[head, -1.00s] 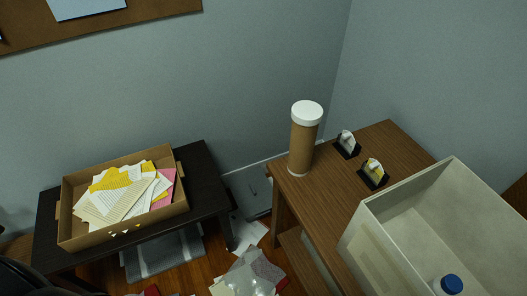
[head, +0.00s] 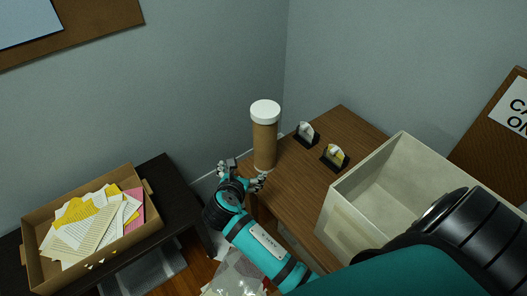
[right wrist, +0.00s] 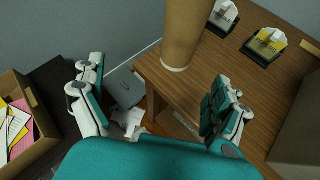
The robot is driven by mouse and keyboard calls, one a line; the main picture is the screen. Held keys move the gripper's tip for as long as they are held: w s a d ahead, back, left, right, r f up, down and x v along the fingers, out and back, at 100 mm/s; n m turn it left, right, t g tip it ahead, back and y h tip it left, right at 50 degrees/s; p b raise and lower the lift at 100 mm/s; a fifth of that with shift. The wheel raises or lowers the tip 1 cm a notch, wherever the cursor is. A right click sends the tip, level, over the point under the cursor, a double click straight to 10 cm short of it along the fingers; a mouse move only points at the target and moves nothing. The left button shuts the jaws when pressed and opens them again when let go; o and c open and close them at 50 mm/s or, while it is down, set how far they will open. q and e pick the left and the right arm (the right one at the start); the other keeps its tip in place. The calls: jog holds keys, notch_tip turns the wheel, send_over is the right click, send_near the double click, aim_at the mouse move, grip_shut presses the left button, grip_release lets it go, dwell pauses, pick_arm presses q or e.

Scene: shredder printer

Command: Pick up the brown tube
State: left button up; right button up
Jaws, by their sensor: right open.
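The brown tube (head: 264,146) stands upright on the wooden table, near its left back corner, with a white cap on top. In the right wrist view the lower part of the brown tube (right wrist: 188,35) shows, with a pale rim at its base; its top is out of that frame. My right gripper (head: 242,175) is open and empty, just in front of the tube. In the right wrist view the fingers of my right gripper (right wrist: 158,95) are spread wide, and the tube stands beyond them, between and ahead. My left gripper is not in view.
On the wooden table (head: 287,183), right of the tube, are two small black holders (head: 306,134) (head: 335,157) and a large pale bin (head: 340,207). A cardboard box of papers (head: 147,220) sits on a dark table at left. The wall is close behind.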

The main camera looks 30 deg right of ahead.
aim_at(265, 128)
notch_tip(265, 128, up, 11)
jog(key=s+d+n+h, duration=0.1)
jog(key=d+h, duration=0.1)
jog(key=d, duration=0.1)
jog(key=shift+h, duration=0.3)
jog(key=p+x, duration=0.1)
jog(key=x, duration=0.9)
jog(key=shift+d+f, duration=0.2)
jog(key=shift+d, duration=0.1)
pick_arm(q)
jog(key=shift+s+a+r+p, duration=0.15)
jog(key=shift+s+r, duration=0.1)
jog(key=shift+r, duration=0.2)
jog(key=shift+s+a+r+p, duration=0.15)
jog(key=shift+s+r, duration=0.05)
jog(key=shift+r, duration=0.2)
pick_arm(e)
jog(key=x, duration=0.4)
jog(key=f+x, duration=0.1)
jog(key=x, duration=0.1)
jog(key=shift+w+a, duration=0.25)
jog(key=shift+w, duration=0.05)
jog(key=shift+c, duration=0.4)
jog(key=c, duration=1.6)
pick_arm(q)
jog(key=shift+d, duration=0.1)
pick_arm(e)
jog(key=shift+c, duration=0.3)
jog(key=shift+r, duration=0.1)
